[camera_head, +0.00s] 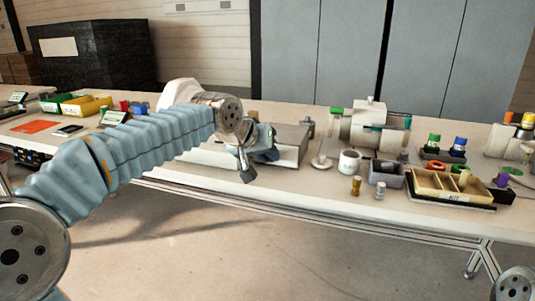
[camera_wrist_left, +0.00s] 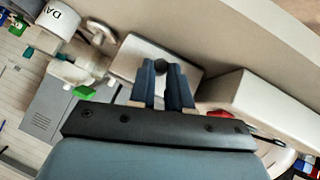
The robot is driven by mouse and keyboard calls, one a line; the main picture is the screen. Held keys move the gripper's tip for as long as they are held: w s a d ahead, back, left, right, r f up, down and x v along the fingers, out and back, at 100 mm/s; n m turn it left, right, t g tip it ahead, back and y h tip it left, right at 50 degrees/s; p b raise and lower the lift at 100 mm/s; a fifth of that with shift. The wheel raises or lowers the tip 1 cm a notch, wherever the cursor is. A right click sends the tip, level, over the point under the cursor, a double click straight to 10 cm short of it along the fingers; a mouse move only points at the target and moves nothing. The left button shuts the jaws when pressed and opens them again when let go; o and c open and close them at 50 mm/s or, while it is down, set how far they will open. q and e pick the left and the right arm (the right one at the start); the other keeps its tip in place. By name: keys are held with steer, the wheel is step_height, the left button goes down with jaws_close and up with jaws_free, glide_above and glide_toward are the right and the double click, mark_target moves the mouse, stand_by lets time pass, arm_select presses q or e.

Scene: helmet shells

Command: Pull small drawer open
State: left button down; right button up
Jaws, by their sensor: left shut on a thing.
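A low, light grey box (camera_head: 289,138), which looks like the small drawer unit, sits on the table behind my left gripper. In the left wrist view, its pale face (camera_wrist_left: 195,73) lies just beyond the fingers. My left gripper (camera_head: 266,152) is at the front of the box, partly hidden by its own wrist.
Right of the box stand a white mug (camera_head: 349,162), a grey bin (camera_head: 388,176) and a yellow divided tray (camera_head: 450,185). A large white machine (camera_head: 372,128) is behind them. Green and yellow bins (camera_head: 88,106) are at the left. The floor before the table is clear.

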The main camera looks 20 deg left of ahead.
arm_select(q)
steer(key=s+b, duration=0.3)
steer(key=s, duration=0.5)
steer(key=shift+s+a+b, duration=0.15)
steer(key=shift+s+b, duration=0.15)
steer(key=c, duration=1.1)
jaws_free()
steer(key=shift+o, duration=0.2)
steer(key=p+v, duration=0.1)
steer(key=v, duration=1.2)
steer(key=shift+s+r, duration=0.25)
steer(key=shift+r, duration=0.05)
